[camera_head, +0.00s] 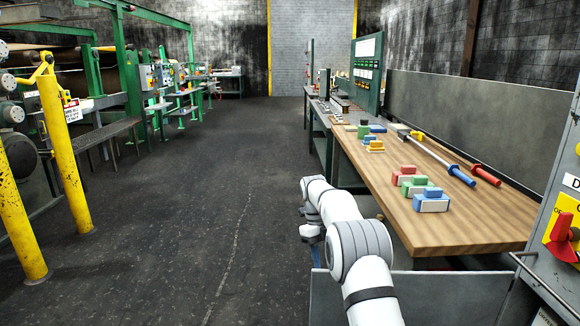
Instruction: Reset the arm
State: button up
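My white and grey arm (362,244) reaches up from the bottom of the head view, beside the left edge of the wooden workbench. It bends at a large grey-banded joint and runs forward to a smaller joint. My gripper is not clearly visible; the far end of the arm is hidden behind its own links, and only a small grey-blue part shows below the far joint. I see nothing held.
The wooden workbench (480,228) on the right carries coloured blocks (431,203) and rods with blue and red handles (484,175). Yellow posts (60,150) and green-framed machines stand on the left. The dark floor aisle (190,200) between is clear.

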jog(key=s+d+r+n+t+y+p, duration=0.1)
jog(key=s+d+r+n+p, duration=0.15)
jog(key=s+r+n, duration=0.65)
jog(key=s+d+r+n+t+p, duration=0.1)
jog(key=s+r+n+t+p, duration=0.1)
jog(key=s+r+n+p, duration=0.65)
jog(key=s+d+r+n+t+p, duration=0.1)
jog(key=s+r+n, duration=0.1)
jog(key=s+n, duration=0.4)
jog(key=s+r+n+t+p, duration=0.1)
jog(key=s+n, duration=0.5)
jog(key=s, duration=1)
notch_tip(320, 180, up, 2)
jog(key=shift+s+d+r+t+y+p, duration=0.15)
jog(key=shift+d+t+y+p, duration=0.2)
jog(key=shift+t, duration=0.25)
